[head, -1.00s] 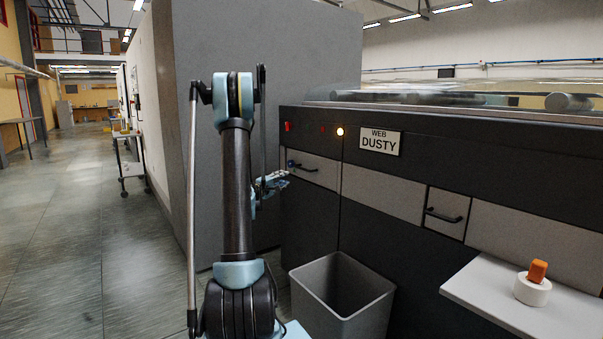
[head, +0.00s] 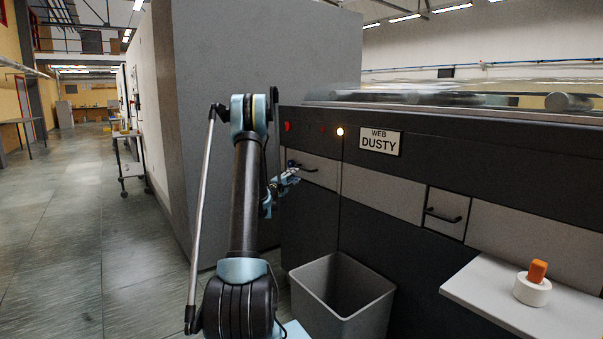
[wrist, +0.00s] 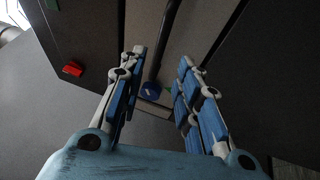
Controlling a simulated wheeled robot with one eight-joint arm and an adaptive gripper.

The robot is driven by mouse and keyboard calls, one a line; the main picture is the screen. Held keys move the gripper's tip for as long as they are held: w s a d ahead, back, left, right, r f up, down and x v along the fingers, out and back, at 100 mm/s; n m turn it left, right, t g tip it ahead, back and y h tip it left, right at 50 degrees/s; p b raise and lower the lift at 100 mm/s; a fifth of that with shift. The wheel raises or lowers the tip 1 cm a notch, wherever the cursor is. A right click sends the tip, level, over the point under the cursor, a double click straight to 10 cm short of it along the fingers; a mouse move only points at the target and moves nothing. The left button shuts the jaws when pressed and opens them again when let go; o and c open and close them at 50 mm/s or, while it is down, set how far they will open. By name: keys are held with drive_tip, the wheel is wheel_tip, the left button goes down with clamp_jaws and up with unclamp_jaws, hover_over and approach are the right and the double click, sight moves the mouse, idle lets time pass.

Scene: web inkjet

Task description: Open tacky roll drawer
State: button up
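A light grey drawer front (head: 320,173) with a dark bar handle (head: 308,169) is at the left end of the dark machine. In the wrist view the handle (wrist: 166,45) runs between my fingers, with a blue round piece (wrist: 150,92) near its lower end. My gripper (wrist: 161,60) is open, its two blue-padded fingers apart on either side of the handle; I see no clear contact. In the head view my gripper (head: 287,180) is beside the handle's left end. A second drawer front (head: 445,222) with a dark handle is farther right. Both drawers look shut.
A grey open bin (head: 343,295) stands on the floor below the drawer. A white shelf (head: 475,288) with a white roll and orange block juts out at right. A tall grey wall (head: 265,70) stands behind my arm.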

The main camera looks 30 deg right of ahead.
sight(302, 169)
drive_tip(key=x, duration=0.9)
drive_tip(key=shift+r, duration=0.1)
drive_tip(key=shift+a, duration=0.1)
clamp_jaws()
